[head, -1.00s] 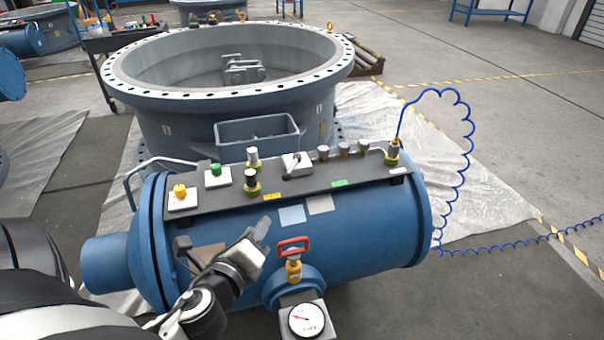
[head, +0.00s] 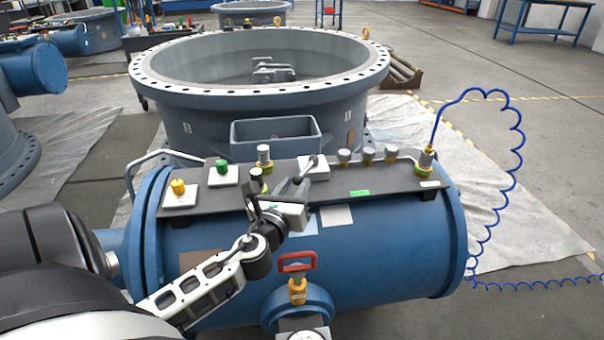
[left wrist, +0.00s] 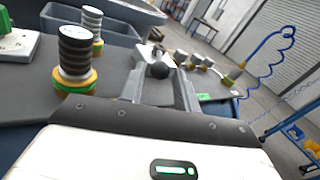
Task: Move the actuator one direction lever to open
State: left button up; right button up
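The direction lever (head: 309,167) sits on a white square plate (head: 318,174) on the dark panel of the blue actuator. In the left wrist view its dark ball knob (left wrist: 160,69) shows just beyond and between the fingertips. My left gripper (head: 293,186) reaches over the panel's front edge, in front of the lever. Its two fingers stand apart in the left wrist view (left wrist: 160,90), with nothing clearly held between them. Whether a finger touches the knob I cannot tell. My right gripper is not in view.
A black-topped knob (left wrist: 75,55) stands close left of my gripper. Yellow (head: 179,188) and green (head: 222,167) buttons are farther left. Several small fittings (head: 367,154) and a blue coiled hose (head: 513,150) are at right. A red-handled valve (head: 297,265) sits below.

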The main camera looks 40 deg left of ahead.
aim_at(302, 172)
pick_arm(q)
jog(key=x, duration=0.5)
jog(key=shift+w+a, duration=0.1)
jog(key=shift+w, duration=0.15)
grip_shut()
